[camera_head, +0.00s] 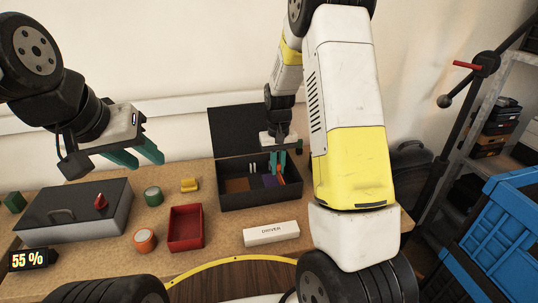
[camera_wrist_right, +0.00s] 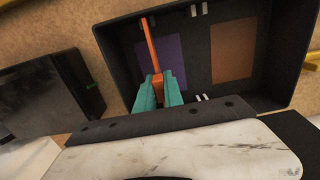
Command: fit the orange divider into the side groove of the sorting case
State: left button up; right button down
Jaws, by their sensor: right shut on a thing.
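The open black sorting case (camera_head: 262,198) stands at the back of the bench, its lid raised behind it. It holds a purple pad (camera_wrist_right: 163,50) and a brown pad (camera_wrist_right: 234,50), with pale groove clips (camera_wrist_right: 196,10) on its walls between them. My right gripper (camera_head: 278,165) points down into the case. In the right wrist view its teal fingers (camera_wrist_right: 158,92) are shut on the orange divider (camera_wrist_right: 150,48). The divider stretches over the purple pad toward the far wall; whether it sits in a groove cannot be told.
A grey toolbox (camera_head: 85,215) with a red knob, a red tray (camera_head: 186,226), a white driver box (camera_head: 271,233), green and orange tape rolls (camera_head: 145,240) and a yellow item (camera_head: 189,185) lie on the bench. Blue crates (camera_head: 500,245) stand at the right.

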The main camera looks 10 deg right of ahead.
aim_at(278, 162)
jog(key=shift+f, duration=1.05)
jog(key=c, duration=1.4)
grip_release()
jog(key=shift+o, duration=0.2)
jog(key=shift+r, duration=0.1)
notch_tip(278, 162, up, 7)
jog(key=shift+r, duration=0.3)
